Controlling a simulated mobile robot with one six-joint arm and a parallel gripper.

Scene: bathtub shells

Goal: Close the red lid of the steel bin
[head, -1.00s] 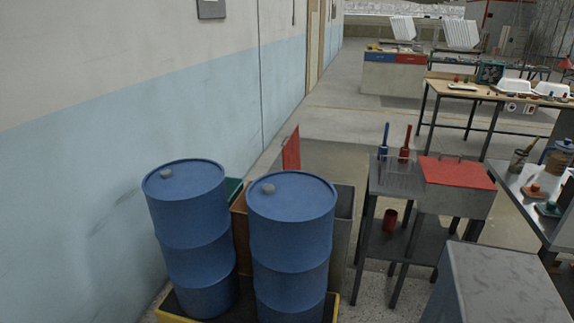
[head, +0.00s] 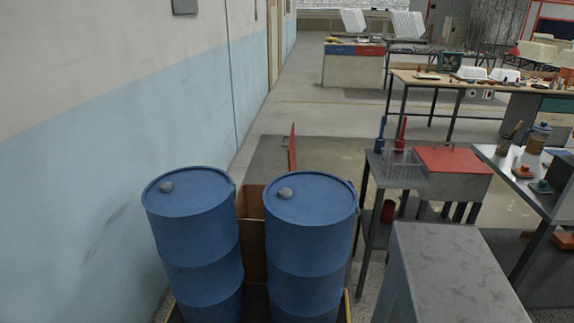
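A thin red panel (head: 292,148) stands upright behind the right blue barrel, seen nearly edge-on. It looks like a raised lid. The steel bin under it is hidden behind the barrel, so I cannot tell how the two join. A second red, flat cover (head: 455,160) lies level on a grey metal box on the steel stand to the right. My gripper is not in view.
Two blue barrels (head: 190,225) (head: 311,235) stand close in front in a yellow-edged tray (head: 347,308). A brown bin (head: 252,230) shows between them. A grey metal block (head: 450,270) stands at front right. Open floor (head: 300,115) lies beyond the red panel.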

